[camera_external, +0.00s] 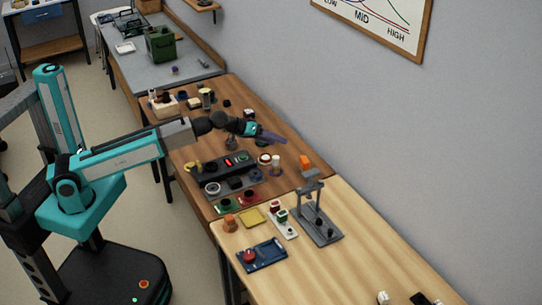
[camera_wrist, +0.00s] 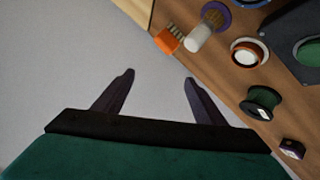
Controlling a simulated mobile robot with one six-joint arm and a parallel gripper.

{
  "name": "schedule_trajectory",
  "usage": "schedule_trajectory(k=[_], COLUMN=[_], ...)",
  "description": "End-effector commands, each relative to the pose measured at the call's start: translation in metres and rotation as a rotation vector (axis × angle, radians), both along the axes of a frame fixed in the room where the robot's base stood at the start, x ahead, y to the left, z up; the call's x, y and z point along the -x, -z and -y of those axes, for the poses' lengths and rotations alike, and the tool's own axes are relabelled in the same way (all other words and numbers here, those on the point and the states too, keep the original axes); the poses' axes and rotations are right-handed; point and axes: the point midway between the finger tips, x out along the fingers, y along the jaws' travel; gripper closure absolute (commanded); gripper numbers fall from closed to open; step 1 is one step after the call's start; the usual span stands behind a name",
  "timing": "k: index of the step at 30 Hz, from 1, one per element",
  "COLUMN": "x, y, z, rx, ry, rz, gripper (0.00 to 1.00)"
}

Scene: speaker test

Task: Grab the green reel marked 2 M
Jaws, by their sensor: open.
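A dark green reel (camera_wrist: 262,101) with a small white label stands on the brown bench at the right of the wrist view. The mark on the label is too small to read. I cannot pick this reel out surely in the external view, where my arm may cover part of that area. My gripper (camera_wrist: 159,76) is open and empty, with both dark fingers apart over a plain grey surface, to the left of the reel and not touching it. In the external view my gripper (camera_external: 274,137) hangs over the wall side of the brown bench.
Near the reel are a small dark box (camera_wrist: 292,148), an orange-and-white ring (camera_wrist: 246,53), a white cylinder (camera_wrist: 200,38) and an orange block (camera_wrist: 168,39). A dark panel (camera_external: 225,172) lies on the bench. The wall is close beside the gripper. A grey stand (camera_external: 317,216) rises on the light table.

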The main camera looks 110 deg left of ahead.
Motion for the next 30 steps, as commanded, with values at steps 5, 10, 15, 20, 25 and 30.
schedule_trajectory(k=[5, 10, 15, 20, 25, 30], x=[0.029, 0.054, 0.079, 0.102, 0.124, 0.147], y=[0.023, 0.041, 0.055, 0.066, 0.073, 0.079], z=[-0.027, -0.047, -0.066, -0.082, -0.096, -0.109], rx=[-0.043, -0.088, -0.142, -0.197, -0.258, -0.326], ry=[0.071, 0.147, 0.226, 0.295, 0.361, 0.418], rz=[-0.061, -0.101, -0.128, -0.141, -0.143, -0.139], gripper=[0.35, 0.35, 0.35, 0.35, 0.35, 0.35])
